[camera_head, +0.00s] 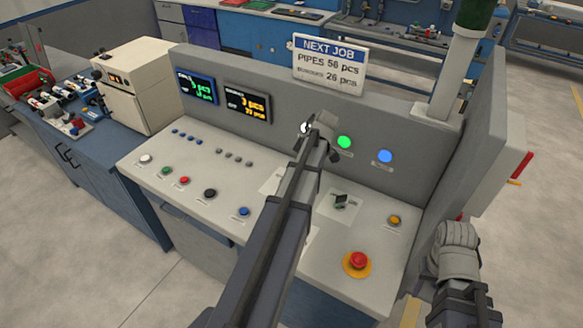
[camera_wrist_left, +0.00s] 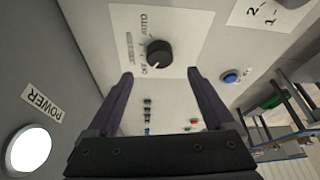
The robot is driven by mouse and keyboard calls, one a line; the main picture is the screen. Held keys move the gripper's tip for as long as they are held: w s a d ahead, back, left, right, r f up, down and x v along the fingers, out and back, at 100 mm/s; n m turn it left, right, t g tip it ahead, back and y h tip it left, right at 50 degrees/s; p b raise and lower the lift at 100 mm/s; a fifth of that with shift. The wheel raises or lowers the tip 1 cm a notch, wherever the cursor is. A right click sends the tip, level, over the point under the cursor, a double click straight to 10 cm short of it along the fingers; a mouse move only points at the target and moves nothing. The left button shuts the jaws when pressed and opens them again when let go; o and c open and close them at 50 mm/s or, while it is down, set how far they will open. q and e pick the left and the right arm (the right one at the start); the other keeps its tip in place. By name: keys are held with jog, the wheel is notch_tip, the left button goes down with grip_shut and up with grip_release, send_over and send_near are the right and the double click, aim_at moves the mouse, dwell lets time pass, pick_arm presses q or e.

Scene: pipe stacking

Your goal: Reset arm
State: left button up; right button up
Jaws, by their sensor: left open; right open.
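My left arm reaches up across the middle of the console (camera_head: 215,170) in the head view. Its gripper (camera_head: 321,135) is in front of the upright back panel, beside the white POWER lamp (camera_head: 305,128). In the left wrist view the left gripper (camera_wrist_left: 160,78) has its two fingers spread, with nothing between them. A black rotary knob (camera_wrist_left: 159,53) on a white plate shows beyond the fingertips, apart from them as far as I can tell. My right gripper (camera_head: 466,300) is low at the right, beside the console, open; its fingertips are hard to make out.
A red emergency button (camera_head: 358,260) and a yellow button (camera_head: 395,220) sit on the console's right part. Green (camera_head: 344,142) and blue (camera_head: 385,156) lamps are on the back panel. A sign (camera_head: 329,65) and a grey post (camera_head: 453,80) rise above it. Floor is clear at lower left.

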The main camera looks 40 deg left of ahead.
pick_arm(q)
jog(key=shift+d+r, duration=0.2)
jog(key=shift+r, duration=0.3)
jog(key=s+d+m+h, duration=0.1)
jog(key=s+d+m, duration=0.3)
jog(key=d+m, duration=0.4)
jog(key=s+d+f+m+h, duration=0.1)
jog(key=s+d+m, duration=0.4)
jog(key=d, duration=1.1)
jog(key=s+d+m+t, duration=0.1)
jog(key=s+d+m, duration=0.3)
jog(key=d+m, duration=0.7)
jog(key=shift+s+d+f+h, duration=0.1)
jog(key=shift+d+f+h, duration=0.1)
jog(key=shift+d, duration=0.25)
jog(key=shift+s+d+f+h, duration=0.1)
jog(key=shift+d+h, duration=0.1)
jog(key=shift+d, duration=0.25)
jog(key=shift+s+d+m, duration=0.25)
jog(key=shift+d+m, duration=0.1)
jog(key=shift+m, duration=0.15)
jog(key=shift+c, duration=0.2)
